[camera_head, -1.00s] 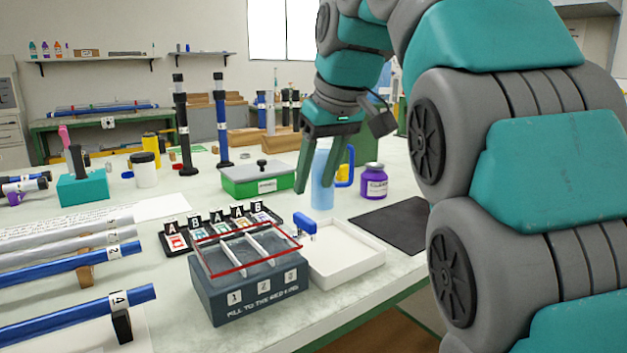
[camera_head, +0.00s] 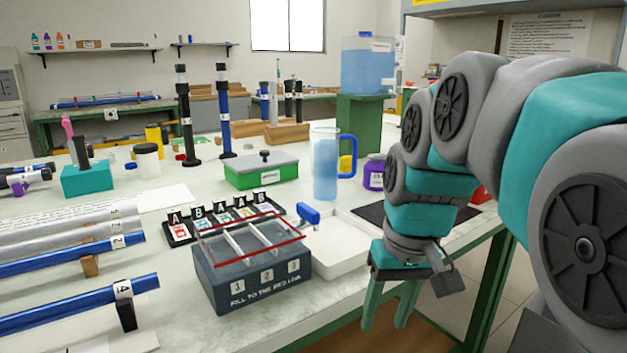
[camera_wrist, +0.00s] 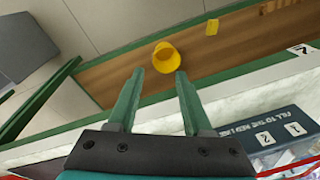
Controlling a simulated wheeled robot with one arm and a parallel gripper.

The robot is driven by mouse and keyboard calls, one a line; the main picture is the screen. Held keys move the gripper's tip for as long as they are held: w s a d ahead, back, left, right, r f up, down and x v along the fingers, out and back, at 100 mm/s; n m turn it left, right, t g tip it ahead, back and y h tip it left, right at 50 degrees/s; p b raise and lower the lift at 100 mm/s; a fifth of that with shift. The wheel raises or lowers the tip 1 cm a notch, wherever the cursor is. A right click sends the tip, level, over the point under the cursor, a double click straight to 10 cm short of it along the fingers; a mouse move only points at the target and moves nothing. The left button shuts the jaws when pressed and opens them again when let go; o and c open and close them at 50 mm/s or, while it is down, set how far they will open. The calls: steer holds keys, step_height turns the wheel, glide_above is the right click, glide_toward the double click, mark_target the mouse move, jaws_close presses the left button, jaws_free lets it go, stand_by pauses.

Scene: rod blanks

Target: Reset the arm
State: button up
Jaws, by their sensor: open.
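My gripper (camera_head: 385,306) hangs beside the table's front edge at the right in the head view, fingers pointing down. It is open and empty. In the wrist view my gripper (camera_wrist: 156,85) shows both green fingers apart, with the floor and the table edge below. A blue-tinted jug (camera_head: 326,170) with a blue handle stands upright on the table, apart from the gripper.
A dark bin (camera_head: 252,297) numbered 1 to 3 stands near the table edge, with a white tray (camera_head: 345,262) beside it. A purple jar (camera_head: 373,174) is partly behind my arm. A yellow bucket-like thing (camera_wrist: 166,57) shows below the table edge.

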steer(key=s+d+f+g, duration=0.1)
steer(key=s+d+f, duration=0.1)
steer(key=s+f, duration=0.6)
steer(key=s+d+f+m+g+h, duration=0.1)
steer(key=s+d+f, duration=0.1)
steer(key=s+f, duration=0.6)
steer(key=shift+s+d+f+m+g, duration=0.3)
steer(key=shift+s+f, duration=0.1)
steer(key=shift+s, duration=0.7)
